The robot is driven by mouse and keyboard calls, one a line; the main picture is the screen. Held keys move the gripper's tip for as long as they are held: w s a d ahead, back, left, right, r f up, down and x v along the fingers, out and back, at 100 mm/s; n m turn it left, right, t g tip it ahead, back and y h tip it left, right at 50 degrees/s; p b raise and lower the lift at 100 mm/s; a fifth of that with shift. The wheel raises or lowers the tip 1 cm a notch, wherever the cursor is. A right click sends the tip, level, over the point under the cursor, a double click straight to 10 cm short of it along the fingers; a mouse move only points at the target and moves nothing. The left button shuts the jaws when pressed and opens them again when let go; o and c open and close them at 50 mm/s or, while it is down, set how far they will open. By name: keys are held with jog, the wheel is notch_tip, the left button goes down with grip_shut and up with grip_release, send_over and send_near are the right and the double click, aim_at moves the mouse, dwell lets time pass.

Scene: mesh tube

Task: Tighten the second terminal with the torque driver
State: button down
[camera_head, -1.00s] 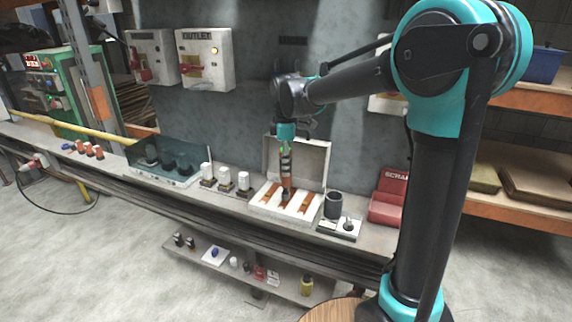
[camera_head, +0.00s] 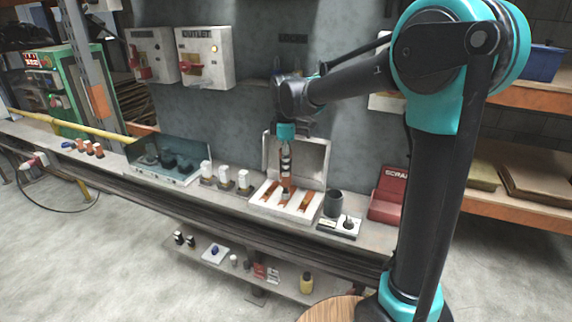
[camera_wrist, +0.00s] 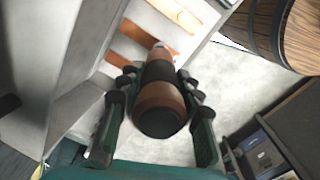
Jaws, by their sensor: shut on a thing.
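My gripper (camera_head: 286,150) hangs over a white open-lidded box (camera_head: 256,204) on the bench. It is shut on the torque driver (camera_head: 286,178), an orange-brown and black tool held roughly upright. In the wrist view, my gripper's fingers (camera_wrist: 158,85) flank the driver (camera_wrist: 160,98), seen from its black butt end. Orange-brown bars, taken to be the terminals, lie in the box; one (camera_head: 304,201) is right of the driver, and another (camera_wrist: 133,52) shows in the wrist view. The driver's lower end is over the middle bar; whether it touches is unclear.
A dark cup (camera_head: 333,204) and a small plate with a black knob (camera_head: 348,224) stand right of the box. White-topped pieces (camera_head: 224,177) stand left of it. A red scrap bin (camera_head: 388,195) is farther right, and the box lid (camera_head: 313,158) stands upright behind.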

jog(key=shift+f, duration=0.25)
dwell(0.8)
jog(key=shift+r, duration=0.2)
dwell(0.4)
